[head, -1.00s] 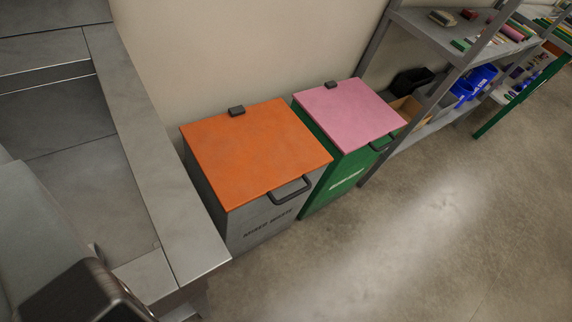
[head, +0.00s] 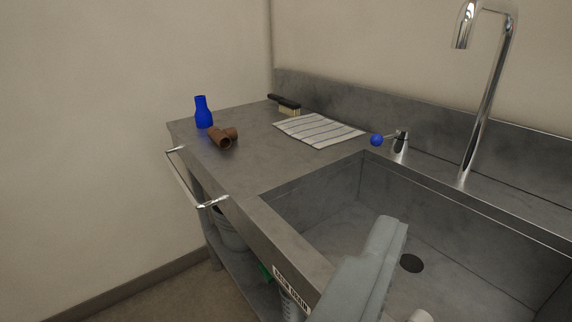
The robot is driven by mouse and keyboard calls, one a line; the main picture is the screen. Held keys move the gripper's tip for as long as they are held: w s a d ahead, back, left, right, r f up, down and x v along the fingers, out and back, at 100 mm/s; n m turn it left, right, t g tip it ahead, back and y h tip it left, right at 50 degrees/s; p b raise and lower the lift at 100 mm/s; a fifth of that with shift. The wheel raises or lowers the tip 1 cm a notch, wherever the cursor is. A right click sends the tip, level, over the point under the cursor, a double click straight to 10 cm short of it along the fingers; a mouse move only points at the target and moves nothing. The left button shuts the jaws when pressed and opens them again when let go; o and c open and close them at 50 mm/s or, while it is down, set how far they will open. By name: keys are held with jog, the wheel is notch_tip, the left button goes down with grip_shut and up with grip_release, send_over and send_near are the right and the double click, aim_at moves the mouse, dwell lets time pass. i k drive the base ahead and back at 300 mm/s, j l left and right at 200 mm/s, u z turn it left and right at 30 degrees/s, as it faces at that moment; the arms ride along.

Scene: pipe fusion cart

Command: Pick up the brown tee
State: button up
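The brown tee (head: 219,134) lies on the left part of the grey sink counter (head: 250,168), near its left end. One round open end faces toward me and slightly right; a short branch points to the right. It is close to a blue bottle-shaped piece (head: 203,113), which stands upright just behind and left of it. Nothing covers the tee.
A black-backed brush (head: 285,104) and a striped cloth (head: 318,130) lie behind and right. The sink basin (head: 335,225), tap (head: 487,95) and blue-knobbed lever (head: 377,140) are right. A metal rail (head: 184,182) projects at the front left. A grey shape (head: 365,268) overhangs the sink's front edge.

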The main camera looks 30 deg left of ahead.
aim_at(223, 138)
jog(key=u, duration=1.2)
